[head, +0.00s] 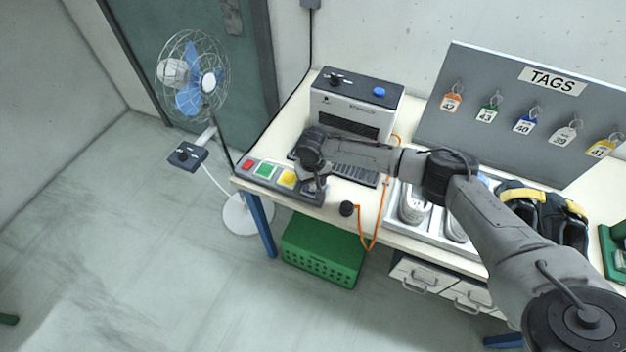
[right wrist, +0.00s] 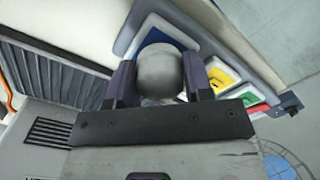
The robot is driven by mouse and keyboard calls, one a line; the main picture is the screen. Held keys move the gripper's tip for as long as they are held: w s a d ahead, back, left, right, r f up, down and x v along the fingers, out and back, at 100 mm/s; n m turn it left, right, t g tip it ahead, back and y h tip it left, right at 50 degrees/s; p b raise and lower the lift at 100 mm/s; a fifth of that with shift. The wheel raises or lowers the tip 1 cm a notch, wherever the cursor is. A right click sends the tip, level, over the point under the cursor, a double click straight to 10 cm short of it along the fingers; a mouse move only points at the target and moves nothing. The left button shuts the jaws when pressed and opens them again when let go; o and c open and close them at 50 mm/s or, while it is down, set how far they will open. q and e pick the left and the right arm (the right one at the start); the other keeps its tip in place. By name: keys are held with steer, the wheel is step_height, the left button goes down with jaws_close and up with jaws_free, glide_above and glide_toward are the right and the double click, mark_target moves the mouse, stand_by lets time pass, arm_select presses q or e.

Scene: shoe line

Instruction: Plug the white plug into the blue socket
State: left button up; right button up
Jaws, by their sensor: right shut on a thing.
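The white plug (right wrist: 160,72) is a round pale body held between the two fingers of my right gripper (right wrist: 157,82) in the right wrist view. The blue socket (right wrist: 160,32) shows behind the plug, which covers most of it. I cannot tell whether the plug is seated in the socket or just above it. In the head view my right gripper (head: 314,184) is at the right end of the socket strip (head: 302,191) and hides the blue socket there. My left gripper is not in view.
The strip also has yellow (head: 287,178), green (head: 265,170) and red (head: 247,165) sockets. A black knob-like piece (head: 347,208) and an orange cord (head: 374,232) are at the front edge. A grey machine (head: 350,112) stands behind; a shoe tray (head: 388,212) is to the right.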

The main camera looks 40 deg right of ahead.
steer(key=shift+f, duration=0.25)
steer(key=shift+f, duration=0.2)
stand_by(0.4)
steer(key=o, duration=1.3)
steer(key=shift+r, duration=0.3)
step_height(320, 180, up, 13)
steer(key=shift+r+p, duration=0.1)
steer(key=shift+p, duration=0.75)
